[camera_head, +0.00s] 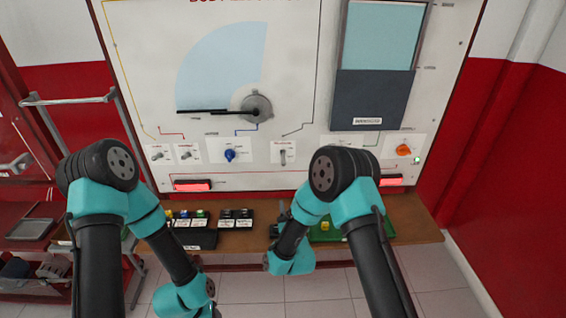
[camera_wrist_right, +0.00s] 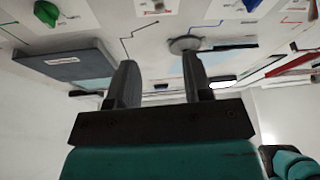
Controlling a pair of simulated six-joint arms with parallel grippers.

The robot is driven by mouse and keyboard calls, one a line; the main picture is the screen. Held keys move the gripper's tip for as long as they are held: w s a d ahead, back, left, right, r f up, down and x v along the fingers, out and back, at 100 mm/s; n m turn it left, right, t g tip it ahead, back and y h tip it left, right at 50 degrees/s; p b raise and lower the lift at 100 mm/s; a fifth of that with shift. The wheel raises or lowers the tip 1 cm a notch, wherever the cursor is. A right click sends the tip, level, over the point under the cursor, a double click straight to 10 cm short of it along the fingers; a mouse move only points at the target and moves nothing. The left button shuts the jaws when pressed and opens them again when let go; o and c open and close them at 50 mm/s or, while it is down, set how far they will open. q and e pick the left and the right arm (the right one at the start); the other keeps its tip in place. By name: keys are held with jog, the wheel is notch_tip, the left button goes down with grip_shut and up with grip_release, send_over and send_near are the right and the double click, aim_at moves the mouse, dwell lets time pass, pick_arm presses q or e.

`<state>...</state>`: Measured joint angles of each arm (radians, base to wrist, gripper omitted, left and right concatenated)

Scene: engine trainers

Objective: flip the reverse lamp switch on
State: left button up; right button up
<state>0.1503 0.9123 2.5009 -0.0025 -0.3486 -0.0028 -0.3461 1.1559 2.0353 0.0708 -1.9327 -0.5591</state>
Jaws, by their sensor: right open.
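The upright trainer board (camera_head: 130,85) carries a row of controls along its lower part. Two small toggle switches (camera_head: 185,154) stand at the left of the row. A lever switch (camera_head: 283,153) is in the middle, and a small switch shows at the top of the right wrist view (camera_wrist_right: 157,6). The labels are too small to read, so I cannot tell which is the reverse lamp switch. My right gripper (camera_head: 279,220) is below the lever switch, apart from the board; in the right wrist view (camera_wrist_right: 160,82) its fingers are open and empty. My left gripper is out of view.
A blue knob (camera_head: 230,155) and an orange knob (camera_head: 403,150) are on the row; a green knob (camera_wrist_right: 47,12) shows in the right wrist view. My right elbow covers part of the row. Red lamps (camera_head: 193,185) sit below. A wooden bench (camera_head: 415,222) holds small trays and blocks.

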aim_at(283, 160)
jog(key=shift+w, duration=0.1)
jog(key=x, duration=1.7)
jog(key=shift+w+d, duration=0.1)
jog(key=shift+w, duration=0.05)
jog(key=shift+c, duration=0.2)
grip_shut()
